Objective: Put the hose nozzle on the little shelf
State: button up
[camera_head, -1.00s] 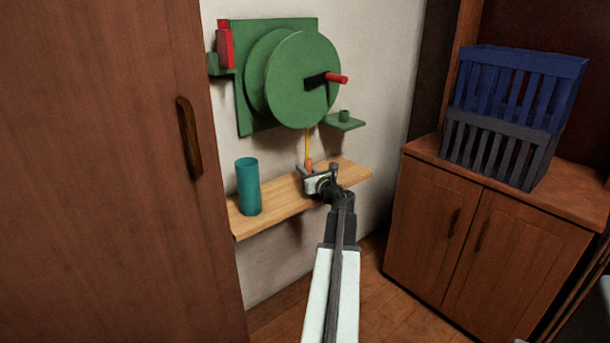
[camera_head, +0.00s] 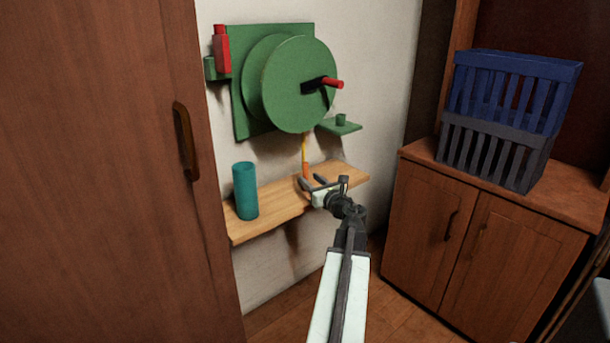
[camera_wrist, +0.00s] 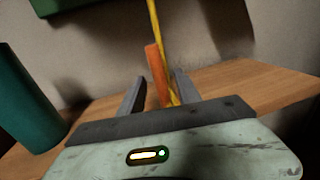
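The hose nozzle, an orange piece (camera_head: 306,170) on a yellow hose (camera_head: 304,148), hangs below the green reel (camera_head: 290,85), just above or at the wooden shelf. The nozzle (camera_wrist: 156,75) also shows in the wrist view, between my finger lines. My gripper (camera_head: 312,182) is open at the wooden shelf, with nothing held. Its two grey fingers (camera_wrist: 158,90) point toward the nozzle; I cannot tell whether they reach around it. A little green shelf (camera_head: 340,126) with a short peg sticks out at the reel's lower right. The nozzle's lower end is partly hidden.
A teal cup (camera_head: 245,190) stands on the wooden shelf (camera_head: 272,207), left of my gripper. A red object (camera_head: 221,50) sits on a green ledge left of the reel. The reel's red-handled crank (camera_head: 332,83) juts out. Crates (camera_head: 512,90) stand on the right cabinet.

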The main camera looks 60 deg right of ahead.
jog(key=v, duration=0.5)
jog(key=shift+s+a, duration=0.1)
jog(key=shift+s, duration=0.15)
